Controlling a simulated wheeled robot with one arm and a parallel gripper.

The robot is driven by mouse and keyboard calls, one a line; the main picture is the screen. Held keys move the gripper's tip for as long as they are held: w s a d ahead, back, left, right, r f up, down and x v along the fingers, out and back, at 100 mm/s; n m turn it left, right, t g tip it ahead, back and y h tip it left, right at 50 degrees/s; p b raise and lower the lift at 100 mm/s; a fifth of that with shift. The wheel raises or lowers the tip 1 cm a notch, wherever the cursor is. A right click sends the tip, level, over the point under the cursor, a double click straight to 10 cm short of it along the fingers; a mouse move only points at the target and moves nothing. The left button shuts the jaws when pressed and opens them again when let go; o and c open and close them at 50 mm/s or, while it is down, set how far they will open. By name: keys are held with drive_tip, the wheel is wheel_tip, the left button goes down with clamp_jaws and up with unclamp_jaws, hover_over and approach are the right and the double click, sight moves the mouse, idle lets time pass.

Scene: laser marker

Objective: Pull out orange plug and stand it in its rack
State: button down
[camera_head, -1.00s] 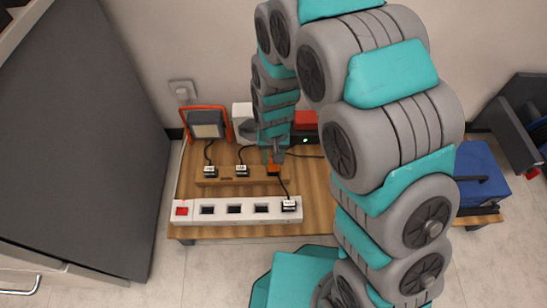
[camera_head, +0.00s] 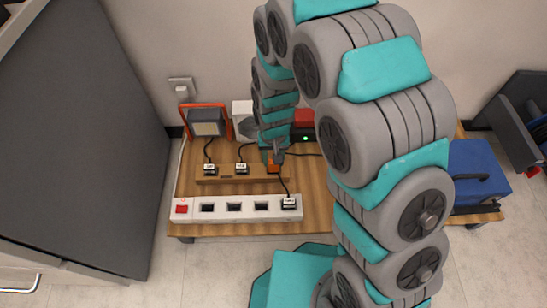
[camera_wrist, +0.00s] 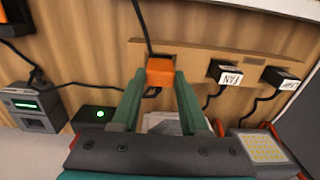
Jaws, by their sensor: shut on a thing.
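The orange plug (camera_wrist: 160,72) is between the two green fingers of my gripper (camera_wrist: 158,84) in the wrist view, with a dark cord running up from it. My gripper is shut on it. The plug (camera_head: 273,168) is at the right end of the wooden rack (camera_head: 228,179) in the head view. The rack (camera_wrist: 195,58) also shows in the wrist view; I cannot tell whether the plug is fully seated in it. The white power strip (camera_head: 221,217) lies in front of the rack, with three open sockets and one black plug (camera_head: 289,203) in its right socket.
Two labelled black plugs (camera_head: 210,169) (camera_head: 242,168) stand in the rack left of the orange one. Behind are a work lamp (camera_head: 208,122), a white device (camera_head: 243,112) and a dark box with a green light (camera_head: 305,138). A blue case (camera_head: 477,168) is at right.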

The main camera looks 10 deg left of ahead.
drive_tip(key=shift+f, duration=0.9)
idle(0.3)
drive_tip(key=shift+c, duration=1.7)
unclamp_jaws()
drive_tip(key=shift+r, duration=0.1)
wheel_tip(320, 180, up, 14)
drive_tip(key=p, duration=0.2)
drive_tip(key=shift+f, duration=0.2)
drive_tip(key=shift+r, duration=0.1)
